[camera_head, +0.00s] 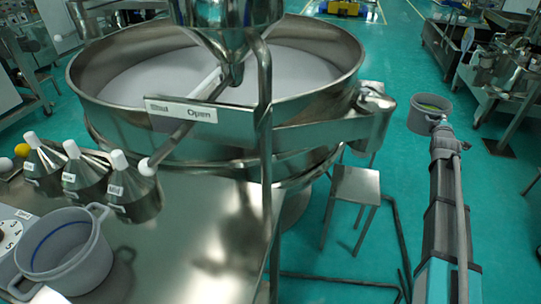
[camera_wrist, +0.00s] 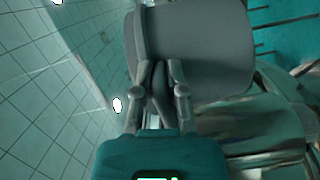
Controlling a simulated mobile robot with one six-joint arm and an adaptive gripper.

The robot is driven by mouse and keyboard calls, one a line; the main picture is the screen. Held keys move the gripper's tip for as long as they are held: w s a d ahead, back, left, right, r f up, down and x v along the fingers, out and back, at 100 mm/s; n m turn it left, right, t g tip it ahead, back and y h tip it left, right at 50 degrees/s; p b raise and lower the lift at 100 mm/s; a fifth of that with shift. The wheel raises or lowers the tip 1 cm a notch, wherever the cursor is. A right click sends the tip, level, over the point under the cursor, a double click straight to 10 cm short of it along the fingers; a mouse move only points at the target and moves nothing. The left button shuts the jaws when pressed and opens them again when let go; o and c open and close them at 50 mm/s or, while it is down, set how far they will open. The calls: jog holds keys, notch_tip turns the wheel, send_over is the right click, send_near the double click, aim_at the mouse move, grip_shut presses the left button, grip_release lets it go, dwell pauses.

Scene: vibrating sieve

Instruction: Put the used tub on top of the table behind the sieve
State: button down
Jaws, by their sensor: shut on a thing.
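In the wrist view the tub's grey wall (camera_wrist: 200,45) fills the top middle, beyond my gripper's fingers (camera_wrist: 160,80). The tub is in the air over the teal floor, right of the large round sieve (camera_head: 105,115). A small metal table (camera_head: 356,183) stands low beside the sieve, left of my arm.
A second grey tub (camera_head: 82,268) with a blue line inside stands on the near metal worktop (camera_head: 190,240), beside several metal cones (camera_head: 83,178). Metal benches with equipment (camera_head: 505,75) stand at the right. Open floor (camera_head: 400,65) lies behind the held tub.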

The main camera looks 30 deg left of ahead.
notch_tip(320, 180, up, 13)
jog(key=p, duration=1.1)
jog(key=shift+f, duration=0.2)
jog(key=shift+s, duration=0.1)
